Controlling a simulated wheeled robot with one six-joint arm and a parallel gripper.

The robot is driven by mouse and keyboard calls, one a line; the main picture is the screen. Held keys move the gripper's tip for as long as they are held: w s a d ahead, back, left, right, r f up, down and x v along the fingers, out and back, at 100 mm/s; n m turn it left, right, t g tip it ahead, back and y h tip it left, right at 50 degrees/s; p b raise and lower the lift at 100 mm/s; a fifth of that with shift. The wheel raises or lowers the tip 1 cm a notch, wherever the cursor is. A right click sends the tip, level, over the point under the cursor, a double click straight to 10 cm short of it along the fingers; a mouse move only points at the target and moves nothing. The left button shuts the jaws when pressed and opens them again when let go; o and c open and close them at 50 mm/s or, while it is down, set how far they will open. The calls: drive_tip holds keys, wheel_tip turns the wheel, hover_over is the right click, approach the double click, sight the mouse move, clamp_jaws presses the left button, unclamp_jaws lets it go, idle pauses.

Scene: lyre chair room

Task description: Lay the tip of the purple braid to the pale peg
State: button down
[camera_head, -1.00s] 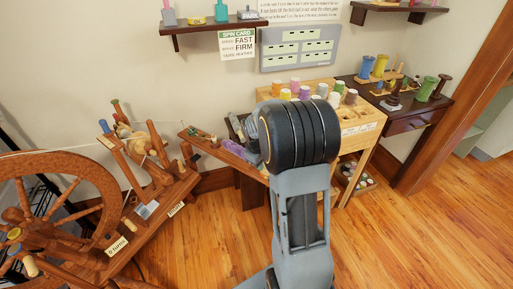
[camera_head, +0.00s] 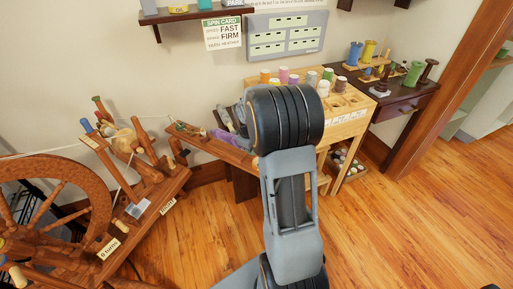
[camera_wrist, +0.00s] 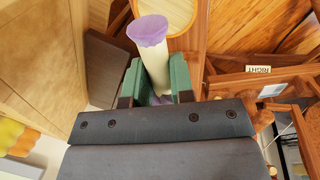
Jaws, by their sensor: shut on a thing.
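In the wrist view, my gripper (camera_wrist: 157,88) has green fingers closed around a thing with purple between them. A pale cylinder stands just beyond the fingers, topped by a flared purple end (camera_wrist: 148,30). I take this as the purple braid, but cannot tell whether the pale cylinder is part of it or the pale peg. In the head view, a long purple shape (camera_head: 226,137) shows at the narrow brown bench, left of my arm. My arm hides most of my gripper there. I cannot pick out the pale peg with certainty.
A spinning wheel (camera_head: 62,180) stands at the left. A light wooden stand (camera_head: 345,128) with several coloured spools is behind my arm, and a dark table (camera_head: 408,105) is to its right. A shelf (camera_head: 205,22) hangs above. The floor at the right is clear.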

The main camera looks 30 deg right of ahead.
drive_tip(key=shift+w+a+f, duration=0.25)
drive_tip(key=shift+w+a, duration=0.05)
drive_tip(key=shift+w, duration=0.35)
drive_tip(key=shift+w+a+f, duration=0.3)
drive_tip(key=shift+w, duration=0.35)
drive_tip(key=shift+w+a+f, duration=0.25)
drive_tip(key=shift+w+a, duration=0.05)
drive_tip(key=shift+w, duration=0.35)
drive_tip(key=shift+r, duration=0.15)
idle(0.5)
